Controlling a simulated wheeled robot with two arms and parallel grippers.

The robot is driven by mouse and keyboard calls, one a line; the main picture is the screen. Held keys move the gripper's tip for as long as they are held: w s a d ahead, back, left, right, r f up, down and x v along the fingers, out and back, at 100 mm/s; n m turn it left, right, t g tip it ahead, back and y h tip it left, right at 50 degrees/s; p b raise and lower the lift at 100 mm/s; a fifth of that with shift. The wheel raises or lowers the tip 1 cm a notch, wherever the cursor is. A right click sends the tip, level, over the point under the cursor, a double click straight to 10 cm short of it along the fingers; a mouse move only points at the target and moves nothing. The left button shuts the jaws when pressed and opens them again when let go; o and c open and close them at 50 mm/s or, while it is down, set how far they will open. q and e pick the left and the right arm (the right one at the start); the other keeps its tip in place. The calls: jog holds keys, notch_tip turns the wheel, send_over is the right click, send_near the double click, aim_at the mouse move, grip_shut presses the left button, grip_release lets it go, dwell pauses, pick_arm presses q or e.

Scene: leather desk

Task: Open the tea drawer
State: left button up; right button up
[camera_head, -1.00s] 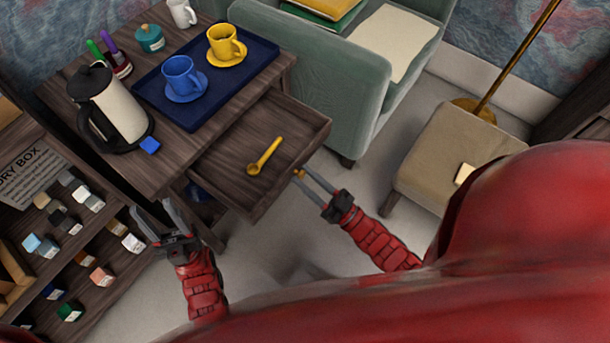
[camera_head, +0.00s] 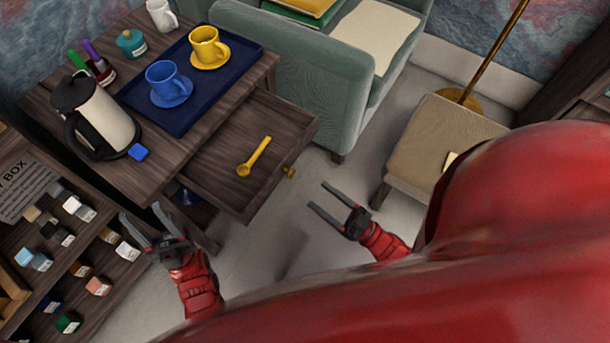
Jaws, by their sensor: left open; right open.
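The tea drawer (camera_head: 222,161) is pulled out from the wooden desk (camera_head: 150,180). A yellow spoon (camera_head: 254,156) lies inside it. A small brass knob (camera_head: 289,172) is on the drawer's front. My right gripper (camera_head: 317,196) is open and empty, in front of the drawer and apart from the knob. My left gripper (camera_head: 142,222) is open and empty, to the left of the drawer, near the small boxes on the shelf.
A blue tray (camera_head: 233,68) on the desk holds a blue cup (camera_head: 166,80) and a yellow cup (camera_head: 206,46) on saucers. A kettle (camera_head: 106,118) stands at the desk's left. A green armchair (camera_head: 325,75), a beige stool (camera_head: 440,140) and a box shelf (camera_head: 75,275) surround clear floor.

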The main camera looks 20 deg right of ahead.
jog(key=v, duration=0.8)
jog(key=shift+s, duration=0.2)
jog(key=shift+d, duration=0.1)
